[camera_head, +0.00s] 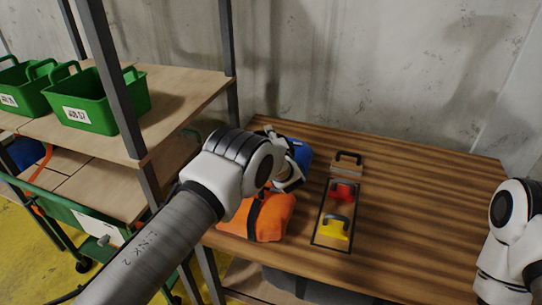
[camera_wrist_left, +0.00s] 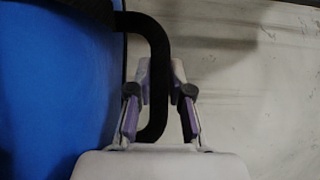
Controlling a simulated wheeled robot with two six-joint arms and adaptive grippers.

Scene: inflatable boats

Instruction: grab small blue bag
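The small blue bag (camera_head: 299,153) lies at the back left of the wooden table, partly hidden behind my left arm. In the left wrist view the blue bag (camera_wrist_left: 55,85) fills the left side. Its black handle (camera_wrist_left: 158,50) curves out to the right and down between the fingers of my left gripper (camera_wrist_left: 161,78). The fingers stand apart on either side of the handle, with narrow gaps visible. In the head view the fingertips are largely hidden by my arm. My right arm shows at the right edge, but its gripper is out of view.
An orange bag (camera_head: 262,218) lies just in front of the blue bag. A black-outlined mat with a red tool (camera_head: 342,191) and a yellow tool (camera_head: 334,228) lies to the right. A shelf with green baskets (camera_head: 100,100) stands left. The table's right part is clear.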

